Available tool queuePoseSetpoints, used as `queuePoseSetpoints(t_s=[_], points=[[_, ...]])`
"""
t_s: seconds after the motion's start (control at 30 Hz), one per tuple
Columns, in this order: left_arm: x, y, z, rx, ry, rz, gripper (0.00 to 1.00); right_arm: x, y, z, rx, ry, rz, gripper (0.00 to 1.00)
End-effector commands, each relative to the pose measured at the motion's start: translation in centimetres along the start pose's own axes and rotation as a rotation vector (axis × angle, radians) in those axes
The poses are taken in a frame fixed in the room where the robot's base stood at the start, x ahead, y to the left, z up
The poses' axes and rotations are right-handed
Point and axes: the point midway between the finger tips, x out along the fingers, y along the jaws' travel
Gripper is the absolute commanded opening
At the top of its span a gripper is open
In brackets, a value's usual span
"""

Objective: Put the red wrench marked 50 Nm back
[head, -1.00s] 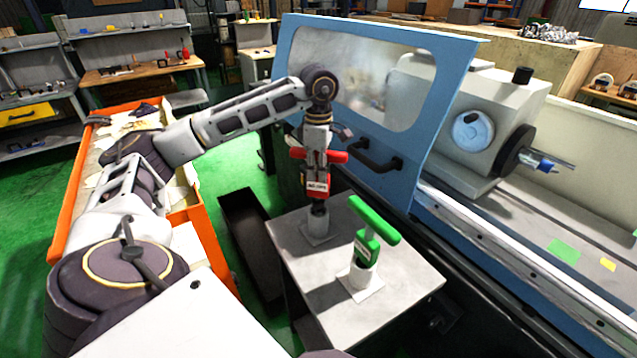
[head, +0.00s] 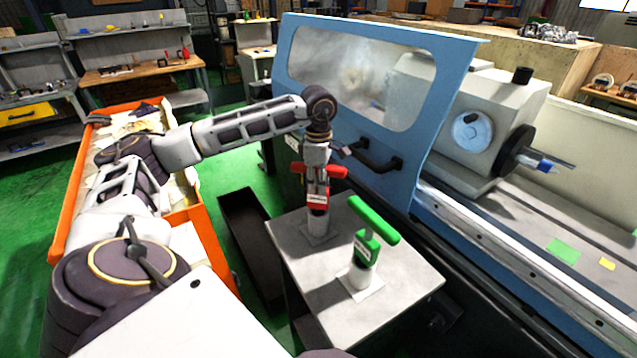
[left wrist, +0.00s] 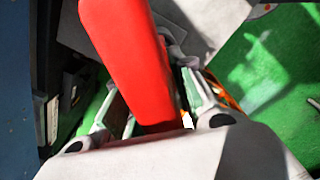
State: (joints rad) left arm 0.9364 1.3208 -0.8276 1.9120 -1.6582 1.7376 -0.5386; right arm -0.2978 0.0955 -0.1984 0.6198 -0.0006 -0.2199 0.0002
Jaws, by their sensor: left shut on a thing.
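My left gripper (head: 320,165) is shut on the red wrench (head: 318,188), a T-shaped tool with a white label too small to read surely. It holds the wrench about upright over the grey table (head: 400,297). The wrench's lower end is at the left light-grey holder (head: 318,222) and appears to be inside it; the dark tip is hidden. In the left wrist view the red handle (left wrist: 125,50) lies between the two fingers. My right gripper is not in view.
A green T-handled wrench (head: 368,240) stands in the other holder (head: 358,284), close in front. The blue machine door (head: 440,95) with its black handle (head: 375,160) is just behind my left gripper. A dark open bin (head: 250,240) stands left of the table.

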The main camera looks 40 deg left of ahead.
Motion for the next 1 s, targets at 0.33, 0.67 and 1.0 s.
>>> queuePoseSetpoints(t_s=[0.33,0.67,1.0], points=[[0.2,0.0,0.0,0.0,0.0,0.0,0.46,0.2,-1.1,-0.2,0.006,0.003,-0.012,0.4],[0.2,0.0,0.0,0.0,0.0,0.0,0.46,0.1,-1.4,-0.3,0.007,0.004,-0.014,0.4],[-1.7,0.1,0.1,0.0,-0.003,0.001,0.46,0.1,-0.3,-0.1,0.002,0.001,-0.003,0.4]])
